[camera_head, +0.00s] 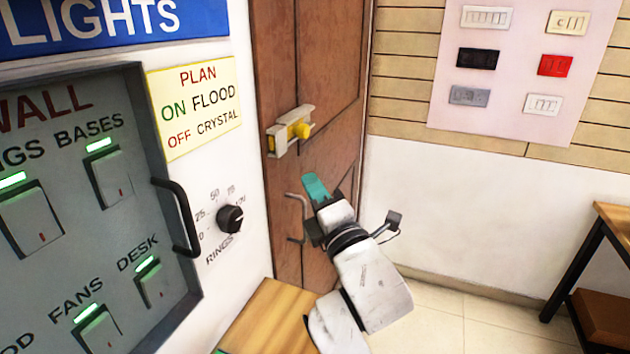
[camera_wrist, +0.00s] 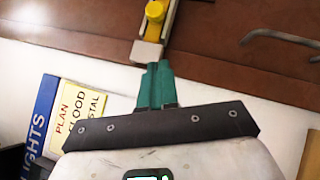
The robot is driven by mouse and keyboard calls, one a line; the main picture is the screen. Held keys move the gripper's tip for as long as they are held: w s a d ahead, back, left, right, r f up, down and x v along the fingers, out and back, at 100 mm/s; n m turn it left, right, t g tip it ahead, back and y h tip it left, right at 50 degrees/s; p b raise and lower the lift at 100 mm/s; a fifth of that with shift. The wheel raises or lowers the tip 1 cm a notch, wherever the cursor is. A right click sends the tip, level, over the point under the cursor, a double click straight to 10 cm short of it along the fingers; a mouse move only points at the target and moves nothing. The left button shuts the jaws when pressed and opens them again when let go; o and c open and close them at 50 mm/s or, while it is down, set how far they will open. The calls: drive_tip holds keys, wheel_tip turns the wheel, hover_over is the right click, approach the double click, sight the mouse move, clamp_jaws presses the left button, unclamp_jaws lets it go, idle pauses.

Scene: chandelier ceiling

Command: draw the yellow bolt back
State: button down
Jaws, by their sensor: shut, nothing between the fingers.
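The yellow bolt (camera_head: 300,128) sits in a pale housing (camera_head: 290,131) fixed across the left edge of the brown wooden door (camera_head: 318,60). Its yellow knob sticks out toward the housing's right end. In the wrist view the yellow bolt (camera_wrist: 155,12) shows at the top, with the pale end of the housing (camera_wrist: 147,50) below it. My gripper (camera_head: 316,184) has teal fingers, shut and empty, below the bolt in the head view. In the wrist view the teal fingertips (camera_wrist: 159,66) appear just below the housing's end; whether they touch it I cannot tell.
A door handle (camera_head: 296,218) is left of my gripper. A wall panel with switches (camera_head: 70,215), its dark handle (camera_head: 177,217) and the RINGS dial (camera_head: 230,218) are on the left. A wooden surface (camera_head: 262,322) is below. A table (camera_head: 612,222) stands at right.

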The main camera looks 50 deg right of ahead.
drive_tip(key=p, duration=0.2)
approach(298, 136)
drive_tip(key=w+a, duration=0.1)
drive_tip(key=w, duration=0.2)
drive_tip(key=shift+w+d+r+p, duration=0.25)
drive_tip(key=shift+w+d+r, duration=0.1)
drive_tip(key=shift+d, duration=0.15)
drive_tip(key=shift+w+d+r+p, duration=0.2)
drive_tip(key=shift+w+d, duration=0.1)
drive_tip(key=shift+d, duration=0.25)
drive_tip(key=shift+w+d+r+p, duration=0.25)
drive_tip(key=shift+w+d+r, duration=0.1)
drive_tip(key=shift+d, duration=0.15)
